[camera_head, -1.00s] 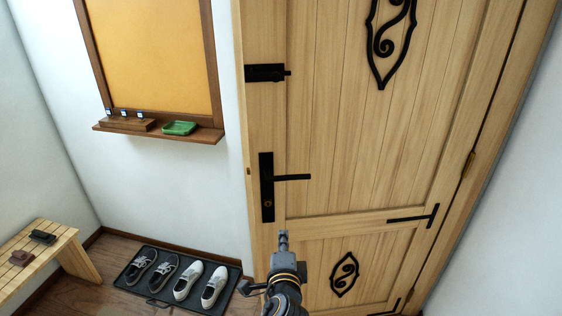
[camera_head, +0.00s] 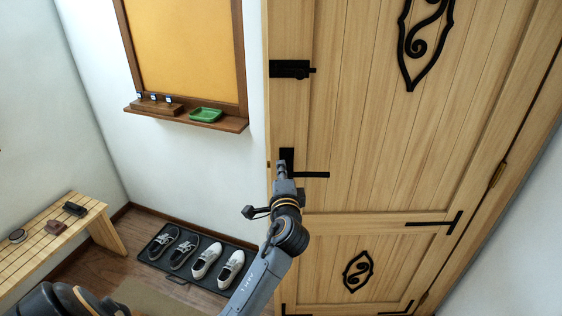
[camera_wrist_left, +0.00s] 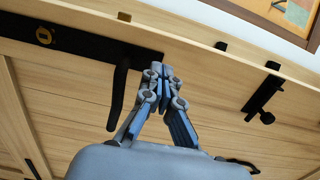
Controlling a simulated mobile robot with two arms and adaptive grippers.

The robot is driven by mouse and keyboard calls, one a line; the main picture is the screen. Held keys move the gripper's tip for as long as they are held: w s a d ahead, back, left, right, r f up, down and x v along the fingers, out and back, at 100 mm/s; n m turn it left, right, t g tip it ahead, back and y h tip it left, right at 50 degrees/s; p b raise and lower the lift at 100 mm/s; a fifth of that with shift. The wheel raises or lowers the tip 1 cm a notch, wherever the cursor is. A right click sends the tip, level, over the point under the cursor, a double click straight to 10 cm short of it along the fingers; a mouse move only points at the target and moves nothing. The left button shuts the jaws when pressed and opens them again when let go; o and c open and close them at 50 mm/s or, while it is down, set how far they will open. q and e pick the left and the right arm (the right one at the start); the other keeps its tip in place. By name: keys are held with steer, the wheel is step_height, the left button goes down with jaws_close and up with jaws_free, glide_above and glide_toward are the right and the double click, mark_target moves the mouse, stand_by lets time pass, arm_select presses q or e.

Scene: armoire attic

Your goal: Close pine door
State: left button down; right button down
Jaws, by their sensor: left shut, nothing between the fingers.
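The pine door (camera_head: 400,150) fills the right half of the head view, with black iron fittings and hinges on its right side. Its black lever handle (camera_head: 314,174) sticks out to the right from a black plate near the left edge. My left gripper (camera_head: 280,165) is in front of that plate and hides its lower part. In the left wrist view the closed fingers (camera_wrist_left: 162,72) are beside the lever (camera_wrist_left: 120,85), with nothing between them. I cannot tell whether they touch the door. The door's edge with small latch parts (camera_wrist_left: 220,46) shows there. My right gripper is not in view.
A black bolt (camera_head: 291,69) is on the door above the handle. A shoe tray (camera_head: 160,246) with several shoes lies on the floor left of the door. A slatted bench (camera_head: 40,245) stands at the left. A board with a ledge (camera_head: 225,122) hangs on the wall.

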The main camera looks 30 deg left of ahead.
arm_select(q)
steer(key=shift+x, duration=0.9)
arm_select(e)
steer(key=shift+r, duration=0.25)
